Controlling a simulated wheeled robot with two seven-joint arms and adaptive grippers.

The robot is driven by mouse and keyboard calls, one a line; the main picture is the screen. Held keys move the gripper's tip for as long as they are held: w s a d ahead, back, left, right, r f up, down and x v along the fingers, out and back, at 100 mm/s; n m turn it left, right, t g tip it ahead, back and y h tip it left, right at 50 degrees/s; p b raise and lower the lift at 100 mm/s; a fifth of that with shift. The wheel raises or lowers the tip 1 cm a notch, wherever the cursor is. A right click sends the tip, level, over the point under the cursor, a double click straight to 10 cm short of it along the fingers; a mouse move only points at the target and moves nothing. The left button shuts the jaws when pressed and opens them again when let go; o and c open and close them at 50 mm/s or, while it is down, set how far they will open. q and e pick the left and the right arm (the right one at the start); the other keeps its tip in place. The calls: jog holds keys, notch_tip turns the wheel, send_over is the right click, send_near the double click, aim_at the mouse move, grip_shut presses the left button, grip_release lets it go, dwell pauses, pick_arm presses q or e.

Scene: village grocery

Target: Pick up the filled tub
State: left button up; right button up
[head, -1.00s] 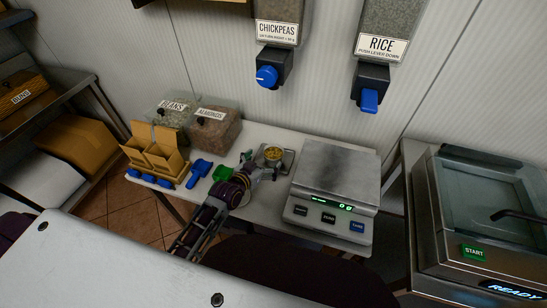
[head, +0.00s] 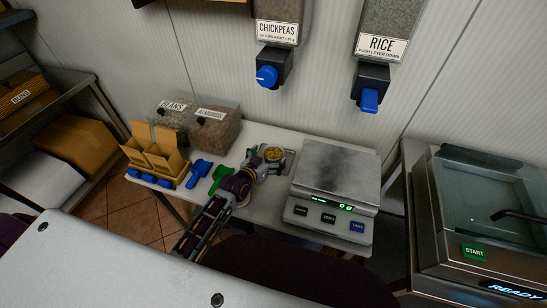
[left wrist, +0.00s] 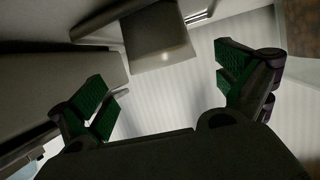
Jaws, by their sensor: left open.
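The filled tub (head: 273,153) is a small round tub with yellowish contents, likely chickpeas. It stands on a small metal tray (head: 289,158) at the back of the white table, left of the scale. My left gripper (head: 268,162) is at the near side of the tub, low over the table. Its green-padded fingers stand wide apart in the left wrist view (left wrist: 170,85), with nothing seen between them. The tub cannot be made out in that view, and I cannot tell whether a finger touches it. My right gripper is not in view.
The scale (head: 331,212) reads 0 g, right of the tub. Left of my arm lie a green scoop (head: 221,174) and a blue scoop (head: 199,172), beside cardboard boxes (head: 158,152) and clear bins (head: 214,129). The chickpeas dispenser (head: 275,68) hangs above.

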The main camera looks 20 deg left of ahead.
aim_at(278, 148)
pick_arm(q)
jog(key=shift+x, duration=1.5)
jog(key=shift+w+f, duration=0.6)
jog(key=shift+w, duration=0.35)
jog(key=c, duration=1.3)
jog(key=shift+r, duration=0.15)
notch_tip(278, 148, up, 10)
